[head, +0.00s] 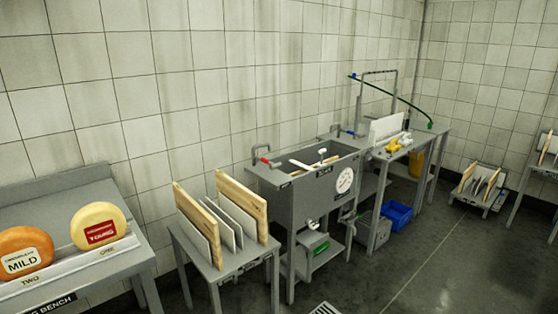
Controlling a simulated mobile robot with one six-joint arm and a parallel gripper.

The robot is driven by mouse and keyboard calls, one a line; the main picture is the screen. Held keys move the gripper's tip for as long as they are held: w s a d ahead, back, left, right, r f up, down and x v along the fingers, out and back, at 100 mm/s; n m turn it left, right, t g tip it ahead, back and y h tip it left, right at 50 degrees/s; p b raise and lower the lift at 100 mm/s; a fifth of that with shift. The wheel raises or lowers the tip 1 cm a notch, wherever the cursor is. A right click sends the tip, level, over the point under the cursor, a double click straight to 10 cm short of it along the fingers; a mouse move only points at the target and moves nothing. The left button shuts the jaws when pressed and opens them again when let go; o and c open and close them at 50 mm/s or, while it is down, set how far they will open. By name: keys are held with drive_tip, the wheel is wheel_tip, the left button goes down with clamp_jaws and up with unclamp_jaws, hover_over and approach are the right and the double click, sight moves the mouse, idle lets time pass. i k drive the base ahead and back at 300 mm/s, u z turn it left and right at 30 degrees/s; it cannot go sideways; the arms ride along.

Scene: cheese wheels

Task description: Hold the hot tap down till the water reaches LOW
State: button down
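A grey metal sink (312,198) stands against the tiled wall, a little right of the middle. A tap with a red handle (265,160), taken to be the hot tap, rises at its left rear corner. A tap with a blue handle (350,132) is at its right rear. A round white dial (344,180) is on the sink's right front. A small white object (322,154) shows over the basin. The water and any LOW mark cannot be made out. Small dark labels are too small to read. My gripper is not in view.
A low stand (230,264) with upright boards is left of the sink. A bench (75,280) with two cheese wheels is at far left. A worktop with a yellow item (398,143) adjoins on the right, a blue bin (397,214) below. Open floor (450,265) lies front right.

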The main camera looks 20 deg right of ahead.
sight(272, 166)
drive_tip(key=u, duration=4)
drive_tip(key=i, duration=0.1)
drive_tip(key=z, duration=2.85)
drive_tip(key=i, duration=0.55)
drive_tip(key=z, duration=1.2)
drive_tip(key=i, duration=0.15)
drive_tip(key=u, duration=0.55)
